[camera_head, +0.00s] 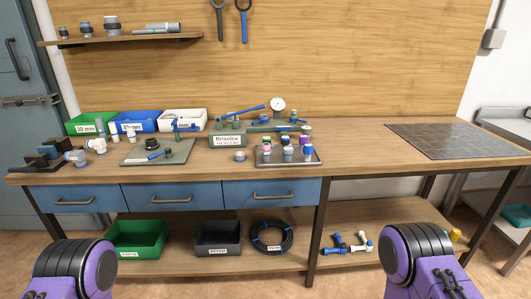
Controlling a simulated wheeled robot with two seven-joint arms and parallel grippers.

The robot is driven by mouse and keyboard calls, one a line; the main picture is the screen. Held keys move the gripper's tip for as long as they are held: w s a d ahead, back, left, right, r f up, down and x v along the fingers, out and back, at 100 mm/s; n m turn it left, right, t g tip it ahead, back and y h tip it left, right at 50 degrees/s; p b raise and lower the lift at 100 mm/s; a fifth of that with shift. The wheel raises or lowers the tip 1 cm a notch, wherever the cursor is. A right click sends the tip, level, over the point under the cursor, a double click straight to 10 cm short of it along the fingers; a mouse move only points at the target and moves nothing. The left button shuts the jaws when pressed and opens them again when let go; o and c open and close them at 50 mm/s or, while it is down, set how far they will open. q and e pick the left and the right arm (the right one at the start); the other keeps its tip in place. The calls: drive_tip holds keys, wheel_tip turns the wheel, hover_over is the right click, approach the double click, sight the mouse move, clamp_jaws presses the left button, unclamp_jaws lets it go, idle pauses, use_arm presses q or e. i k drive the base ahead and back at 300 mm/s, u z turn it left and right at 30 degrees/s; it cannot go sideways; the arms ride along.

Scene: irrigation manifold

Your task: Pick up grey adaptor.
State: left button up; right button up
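A small grey round fitting (239,155) stands on the workbench (350,160), between the green-grey plate and the small tray; it may be the grey adaptor, but it is too small to be sure. Another grey fitting (76,157) is at the bench's left end, beside a dark block. Grey fittings also stand on the wall shelf. Only purple and black links of my two arms show at the bottom left and bottom right; neither gripper is in view.
Green (88,124), blue (138,122) and white (182,121) bins line the back left. A plate (130,157) with a blue-handled part, a gauge assembly (278,104) and a tray (262,162) of coloured caps occupy the middle. Bare wood lies left of the dark mat (455,140).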

sight(266, 151)
drive_tip(key=z, duration=2)
drive_tip(key=i, duration=1.8)
drive_tip(key=u, duration=2.35)
